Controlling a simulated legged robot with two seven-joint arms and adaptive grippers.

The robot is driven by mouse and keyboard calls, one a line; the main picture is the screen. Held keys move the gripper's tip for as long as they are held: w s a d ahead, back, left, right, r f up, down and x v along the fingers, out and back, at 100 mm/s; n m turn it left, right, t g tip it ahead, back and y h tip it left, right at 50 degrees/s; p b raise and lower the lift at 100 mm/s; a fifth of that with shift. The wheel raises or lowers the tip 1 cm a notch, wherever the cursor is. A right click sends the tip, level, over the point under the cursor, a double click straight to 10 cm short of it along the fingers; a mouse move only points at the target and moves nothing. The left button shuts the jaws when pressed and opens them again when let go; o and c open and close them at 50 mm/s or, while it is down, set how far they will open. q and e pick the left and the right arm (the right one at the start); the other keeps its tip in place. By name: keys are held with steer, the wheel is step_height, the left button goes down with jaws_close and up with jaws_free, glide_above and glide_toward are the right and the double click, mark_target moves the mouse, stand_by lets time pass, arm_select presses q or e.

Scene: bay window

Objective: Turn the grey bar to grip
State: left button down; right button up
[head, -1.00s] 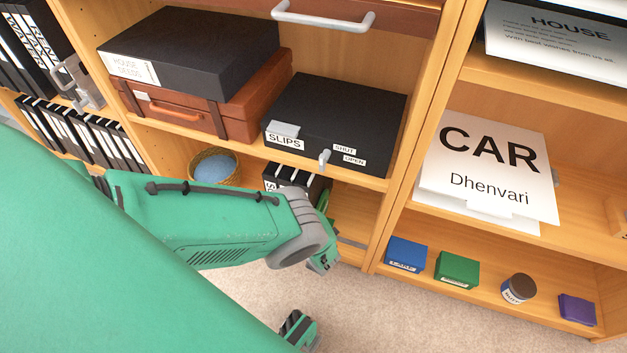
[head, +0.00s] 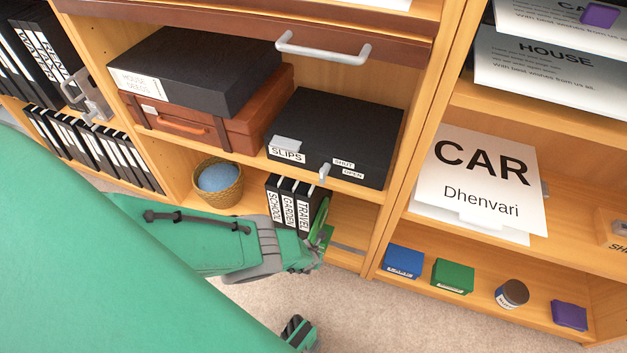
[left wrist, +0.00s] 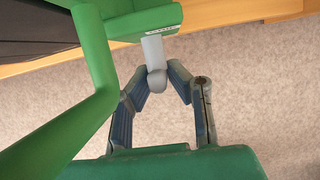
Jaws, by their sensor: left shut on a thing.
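The grey bar (left wrist: 154,55) hangs from a green thing (left wrist: 120,25) in the left wrist view, with a small white label strip beside its upper end. My left gripper (left wrist: 158,85) is shut on the bar's rounded lower end, one finger at each side. A thick green handle or frame (left wrist: 95,80) runs down the left of that view. In the head view the green thing (head: 321,236) shows only partly, beside the binders on the low shelf, with my left gripper (head: 312,264) at it. The bar is hidden there.
Upright black binders (head: 294,205) stand just left of the green thing, with a wicker basket (head: 219,185) further left. A black SLIPS box (head: 337,135) sits on the shelf above. Small boxes and a jar (head: 512,294) stand on the right low shelf. Open carpet lies below.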

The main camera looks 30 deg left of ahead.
stand_by(0.6)
arm_select(q)
steer(key=c, duration=1.6)
jaws_free()
steer(key=shift+o, duration=0.2)
